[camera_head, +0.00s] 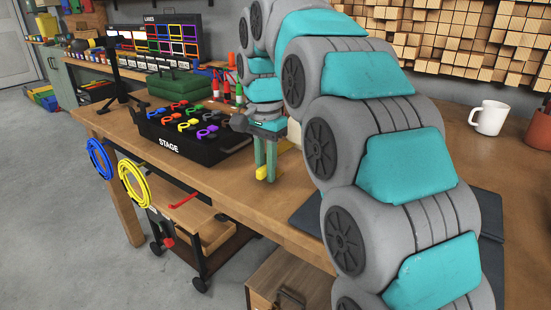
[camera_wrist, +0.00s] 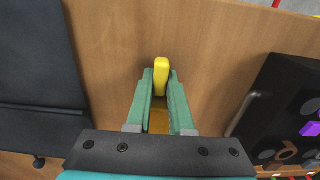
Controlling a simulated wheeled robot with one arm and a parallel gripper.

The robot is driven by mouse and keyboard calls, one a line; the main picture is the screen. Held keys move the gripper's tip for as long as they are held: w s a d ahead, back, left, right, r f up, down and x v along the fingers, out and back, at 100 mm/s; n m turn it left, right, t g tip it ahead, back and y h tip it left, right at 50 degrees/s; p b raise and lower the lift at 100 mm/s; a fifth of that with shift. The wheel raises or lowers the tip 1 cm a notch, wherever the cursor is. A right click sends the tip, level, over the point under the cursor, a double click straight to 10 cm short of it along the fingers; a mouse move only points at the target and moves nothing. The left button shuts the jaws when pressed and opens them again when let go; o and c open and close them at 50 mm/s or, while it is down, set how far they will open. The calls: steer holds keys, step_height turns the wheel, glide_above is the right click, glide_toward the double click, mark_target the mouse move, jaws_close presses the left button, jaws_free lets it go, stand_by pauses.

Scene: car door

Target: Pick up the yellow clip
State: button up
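The yellow clip (camera_wrist: 162,76) sits between the green fingertips of my gripper (camera_wrist: 161,86) in the wrist view, filling the gap, with its far end sticking out past the tips. Its lower part lies in shadow between the fingers. In the head view the yellow clip (camera_head: 261,173) shows at the bottom of my downward-pointing gripper (camera_head: 265,170), low over the wooden workbench (camera_head: 225,180). I cannot tell whether the clip touches the bench top. My gripper is shut on it.
A black STAGE tray (camera_head: 185,152) with several coloured clips, one of them yellow, stands left of my gripper. A dark mat (camera_wrist: 35,75) lies on the other side. A white mug (camera_head: 489,118) stands at the right. Blue and yellow cable coils (camera_head: 134,187) hang at the bench edge.

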jaws_close()
steer(key=shift+r, duration=0.1)
stand_by(0.3)
